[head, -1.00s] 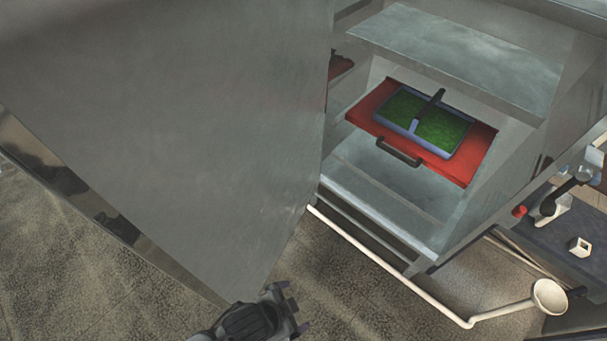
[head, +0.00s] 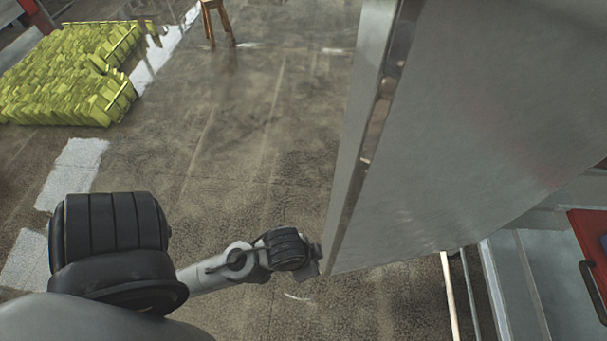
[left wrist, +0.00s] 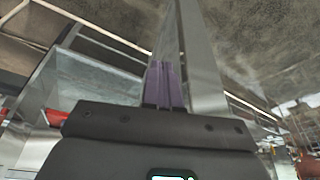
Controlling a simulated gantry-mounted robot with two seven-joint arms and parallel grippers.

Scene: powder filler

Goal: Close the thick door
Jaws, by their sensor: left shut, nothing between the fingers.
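The thick door (head: 470,130) is a large grey metal panel standing open in the right half of the head view. Its thick edge (head: 365,130) faces the left side of the picture. My left gripper (head: 314,258) is at the low end of that edge, very close to it; I cannot tell whether it touches. In the left wrist view my purple fingers (left wrist: 165,85) are shut with nothing between them, beside the long grey door edge (left wrist: 200,60). My right gripper is not in view.
The cabinet (head: 530,285) that the door belongs to is at the lower right, with a red tray (head: 590,235) inside. The floor (head: 230,140) between is clear.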

